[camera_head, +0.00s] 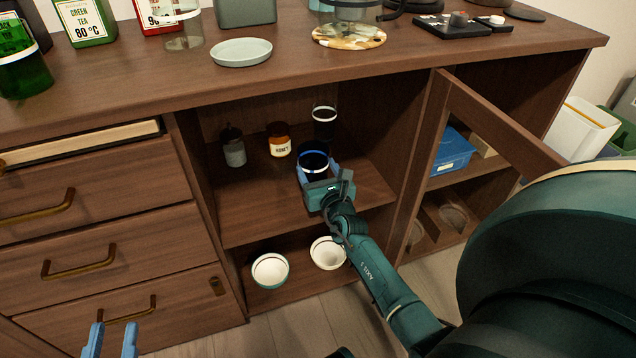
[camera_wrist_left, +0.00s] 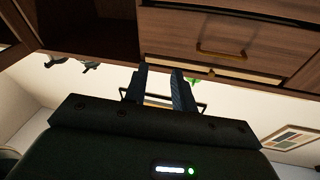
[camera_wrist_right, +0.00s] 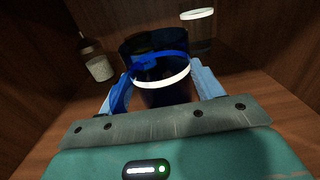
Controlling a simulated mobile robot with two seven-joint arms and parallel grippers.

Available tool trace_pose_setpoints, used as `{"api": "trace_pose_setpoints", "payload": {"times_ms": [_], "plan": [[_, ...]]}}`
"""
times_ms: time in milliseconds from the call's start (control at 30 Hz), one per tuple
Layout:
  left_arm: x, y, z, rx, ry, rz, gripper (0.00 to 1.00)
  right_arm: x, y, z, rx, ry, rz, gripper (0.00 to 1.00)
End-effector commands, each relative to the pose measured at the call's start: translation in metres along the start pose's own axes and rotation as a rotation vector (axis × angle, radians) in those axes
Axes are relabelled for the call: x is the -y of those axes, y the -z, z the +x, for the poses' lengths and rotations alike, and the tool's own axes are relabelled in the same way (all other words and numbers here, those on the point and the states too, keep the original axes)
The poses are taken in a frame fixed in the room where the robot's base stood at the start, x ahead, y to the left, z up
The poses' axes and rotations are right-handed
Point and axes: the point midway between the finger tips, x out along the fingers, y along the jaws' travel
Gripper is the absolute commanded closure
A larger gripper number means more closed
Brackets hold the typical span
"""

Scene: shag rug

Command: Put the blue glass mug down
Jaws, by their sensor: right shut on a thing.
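The blue glass mug (camera_head: 313,161) is inside the open cabinet, at the upper shelf (camera_head: 262,204). My right gripper (camera_head: 318,176) reaches in from the front and is shut on the mug, with one finger on each side. In the right wrist view the dark blue mug (camera_wrist_right: 158,92) stands upright between the blue fingers, with a white band around it. I cannot tell whether its base touches the shelf. My left gripper (camera_head: 110,341) is at the bottom left of the head view, in front of the drawers. Its two fingers are apart and nothing shows between them.
Behind the mug stands a clear glass with a white band (camera_head: 324,121). A honey jar (camera_head: 279,141) and a small dark bottle (camera_head: 233,147) stand to its left. Two bowls (camera_head: 270,270) sit on the lower shelf. The open cabinet door (camera_head: 490,118) is to the right.

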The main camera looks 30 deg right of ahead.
Motion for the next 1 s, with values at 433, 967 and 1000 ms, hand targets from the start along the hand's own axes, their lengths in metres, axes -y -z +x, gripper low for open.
{"api": "trace_pose_setpoints", "payload": {"times_ms": [433,967,1000], "plan": [[-0.0017,-0.0012,0.0025,-0.022,-0.003,-0.042,0.74,0.0001,0.0159,0.0005,0.004,0.001,0.001,0.65],[-0.002,-0.0002,0.003,-0.025,-0.004,-0.048,0.74,0.0,0.0191,0.0,0.001,0.0,0.0,0.12],[-0.002,0.0,0.003,-0.025,-0.004,-0.047,0.74,-0.0001,0.0189,0.0,0.001,0.0,0.0,0.12]]}}
